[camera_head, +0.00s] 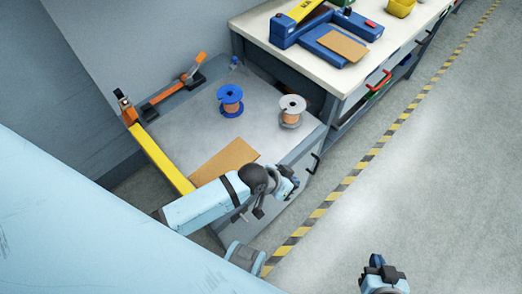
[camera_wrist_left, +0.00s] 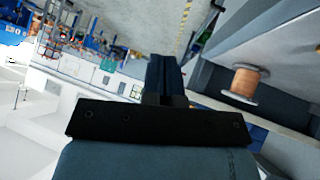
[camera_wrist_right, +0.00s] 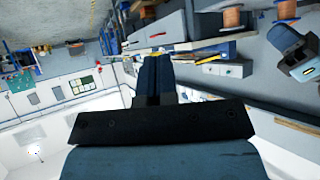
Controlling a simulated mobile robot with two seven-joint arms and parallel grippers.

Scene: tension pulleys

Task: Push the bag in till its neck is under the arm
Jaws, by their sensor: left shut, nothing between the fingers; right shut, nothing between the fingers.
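I cannot make out a clear bag in any view. A blue device (camera_head: 283,30) with a yellow arm (camera_head: 303,9) stands on the white bench, and a flat brown piece (camera_head: 342,45) lies on its blue base. A long yellow bar (camera_head: 160,158) runs along the left edge of the grey worktop, near a brown sheet (camera_head: 224,160). My left gripper (camera_head: 290,186) is shut and empty over the worktop's front edge, right of that sheet. My right gripper (camera_head: 377,262) is shut and empty above the floor at the lower right, apart from both benches.
A blue-flanged copper spool (camera_head: 231,101) and a white-flanged one (camera_head: 291,111) stand on the grey worktop (camera_head: 190,125). An orange and black tool (camera_head: 172,92) lies at its back edge. A yellow bin (camera_head: 400,8) is on the white bench. The floor at right is clear.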

